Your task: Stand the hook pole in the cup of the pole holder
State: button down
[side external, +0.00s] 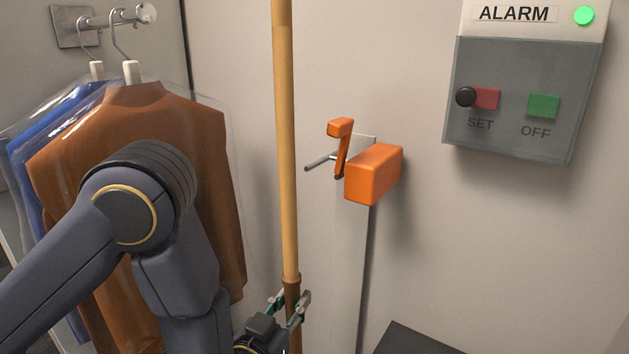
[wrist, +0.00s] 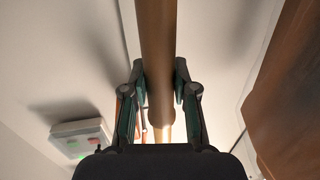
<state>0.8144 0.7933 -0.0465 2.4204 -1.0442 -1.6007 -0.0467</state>
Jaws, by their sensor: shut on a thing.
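The hook pole (side external: 286,150) is a long tan wooden rod with a darker lower part. It stands nearly upright in the side view, its top leaning slightly left; both ends are out of the picture. My gripper (side external: 290,301) is shut on the pole just below a ring-like collar. In the wrist view the pole (wrist: 155,45) runs between the two fingers of my gripper (wrist: 159,78). A pale upright strip (side external: 350,260) on the wall carries an orange block, an orange lever and a metal pin. No cup shows in either view.
The orange block (side external: 372,174) and orange lever (side external: 341,145) jut from the wall right of the pole. Bagged garments (side external: 150,120) hang from a rail (side external: 105,20) at left. An alarm box (side external: 530,80) is at upper right. A dark flat surface (side external: 415,342) lies at lower right.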

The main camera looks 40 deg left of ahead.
jog(key=shift+w, duration=6.9)
notch_tip(320, 180, down, 12)
jog(key=shift+r, duration=0.1)
jog(key=c, duration=0.8)
grip_release()
jog(key=shift+s, duration=0.1)
